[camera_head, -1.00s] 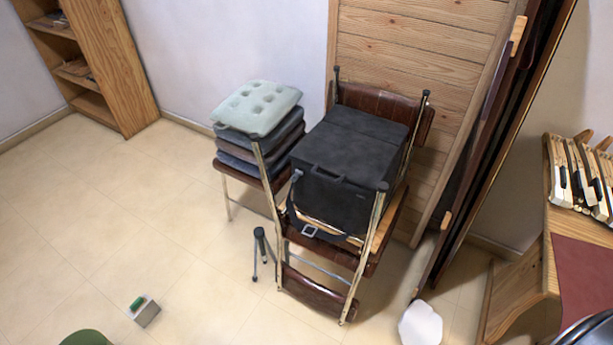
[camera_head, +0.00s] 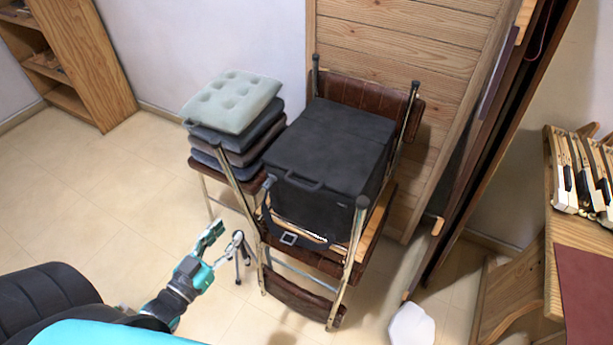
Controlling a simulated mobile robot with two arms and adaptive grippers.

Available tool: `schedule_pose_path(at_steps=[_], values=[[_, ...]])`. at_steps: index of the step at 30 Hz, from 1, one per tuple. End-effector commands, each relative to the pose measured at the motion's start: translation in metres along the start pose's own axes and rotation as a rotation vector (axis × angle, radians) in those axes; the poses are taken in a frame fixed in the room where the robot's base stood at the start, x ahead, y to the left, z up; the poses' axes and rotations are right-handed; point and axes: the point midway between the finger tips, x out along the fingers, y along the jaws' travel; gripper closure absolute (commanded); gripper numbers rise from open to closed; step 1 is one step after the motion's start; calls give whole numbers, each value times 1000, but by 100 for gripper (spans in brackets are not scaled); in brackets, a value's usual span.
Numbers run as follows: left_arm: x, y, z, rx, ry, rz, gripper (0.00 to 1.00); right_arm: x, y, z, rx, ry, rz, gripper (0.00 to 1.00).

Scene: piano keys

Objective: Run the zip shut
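A black boxy bag (camera_head: 330,150) with a carry handle on its front edge rests on a folding chair (camera_head: 300,300) with brown slats and metal legs. A strap with a buckle hangs at its front. I cannot make out a zip or its pull at this size. My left gripper (camera_head: 222,244) reaches in from the lower left, in front of and to the left of the chair, lower in the picture than the bag. Its fingers are spread and hold nothing that I can see. My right gripper is out of view.
Grey cushions with a pale green one on top (camera_head: 232,102) are stacked left of the bag. A small tripod (camera_head: 241,266) stands behind my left gripper. Wooden panels lean at the right, near a bench with piano keys (camera_head: 580,175). The floor at left is clear.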

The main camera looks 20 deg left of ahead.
Motion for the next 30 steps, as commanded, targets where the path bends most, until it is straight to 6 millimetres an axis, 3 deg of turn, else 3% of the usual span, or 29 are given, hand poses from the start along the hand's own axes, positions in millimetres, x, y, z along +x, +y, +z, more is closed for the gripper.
schedule_pose_path(at_steps=[5, 21, 30], values=[[14, 0, -7, -1, 17, 4, 61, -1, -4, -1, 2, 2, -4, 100], [127, 1, -8, 1, 15, 3, 61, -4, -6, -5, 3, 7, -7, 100], [168, 1, -7, 0, 12, 3, 61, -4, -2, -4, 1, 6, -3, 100]])
